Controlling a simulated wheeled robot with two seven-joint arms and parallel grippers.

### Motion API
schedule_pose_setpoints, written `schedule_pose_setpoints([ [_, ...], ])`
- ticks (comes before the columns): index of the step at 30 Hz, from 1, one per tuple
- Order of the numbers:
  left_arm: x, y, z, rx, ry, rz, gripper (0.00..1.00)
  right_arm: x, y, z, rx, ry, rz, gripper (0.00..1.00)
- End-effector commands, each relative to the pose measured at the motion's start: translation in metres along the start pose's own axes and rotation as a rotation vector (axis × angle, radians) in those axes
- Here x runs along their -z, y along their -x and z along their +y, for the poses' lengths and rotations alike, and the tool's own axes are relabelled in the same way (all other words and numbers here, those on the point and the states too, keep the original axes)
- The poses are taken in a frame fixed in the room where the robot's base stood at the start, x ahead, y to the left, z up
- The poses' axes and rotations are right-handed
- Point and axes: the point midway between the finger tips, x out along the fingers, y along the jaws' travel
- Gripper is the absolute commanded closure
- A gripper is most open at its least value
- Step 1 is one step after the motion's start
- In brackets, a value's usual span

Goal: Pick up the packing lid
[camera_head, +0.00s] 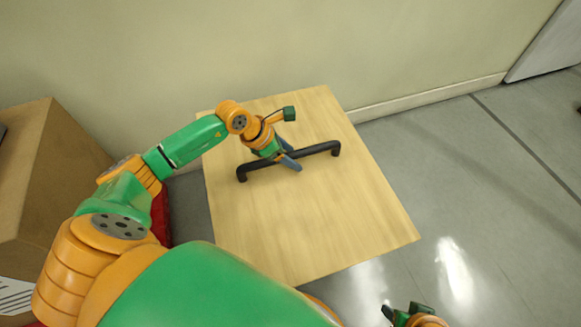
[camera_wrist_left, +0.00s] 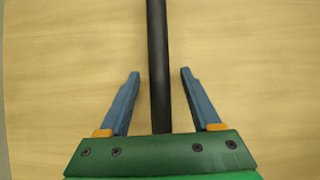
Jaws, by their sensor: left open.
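The packing lid appears to be the square light-wood panel (camera_head: 350,225) with a long black bar handle (camera_head: 322,149) across it, bent down at both ends. The handle also shows in the left wrist view (camera_wrist_left: 158,45), running up the middle over pale wood (camera_wrist_left: 250,60). My left gripper (camera_head: 292,160) is open over the middle of the handle. In the wrist view its blue fingers stand on either side of the bar, with a gap on each side. My right gripper (camera_head: 408,315) is partly cut off at the bottom edge, away from the panel.
A brown cardboard box (camera_head: 55,165) stands at the left, with something red (camera_head: 161,212) beside it. A beige wall (camera_head: 300,45) rises behind the panel. Grey floor (camera_head: 480,180) is open to the right. A pale door or panel (camera_head: 550,50) is at the upper right.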

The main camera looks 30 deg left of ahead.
Motion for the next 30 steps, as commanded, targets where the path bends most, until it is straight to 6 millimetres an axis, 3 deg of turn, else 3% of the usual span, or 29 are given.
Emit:
schedule_pose_setpoints([
  [3, -0.0003, 0.0006, 0.0000, 0.000, 0.000, 0.000, 0.35, 0.0000, 0.0002, 0.0001, 0.000, 0.000, -0.001, 0.50],
  [4, -0.0003, 0.0006, 0.0000, 0.000, 0.000, 0.000, 0.41, 0.0000, 0.0001, 0.0000, 0.000, 0.000, -0.001, 0.50],
  [9, -0.0003, 0.0007, 0.0000, 0.000, 0.000, -0.001, 0.87, 0.0000, -0.0001, 0.0000, 0.000, 0.000, 0.000, 0.50],
  [11, -0.0003, 0.0007, 0.0000, 0.000, 0.001, -0.001, 1.00, 0.0000, -0.0001, 0.0000, 0.000, 0.000, 0.000, 0.50],
  [30, -0.0004, 0.0008, 0.0000, 0.000, 0.002, -0.002, 1.00, 0.0000, -0.0004, -0.0002, 0.000, -0.001, 0.000, 0.50],
])
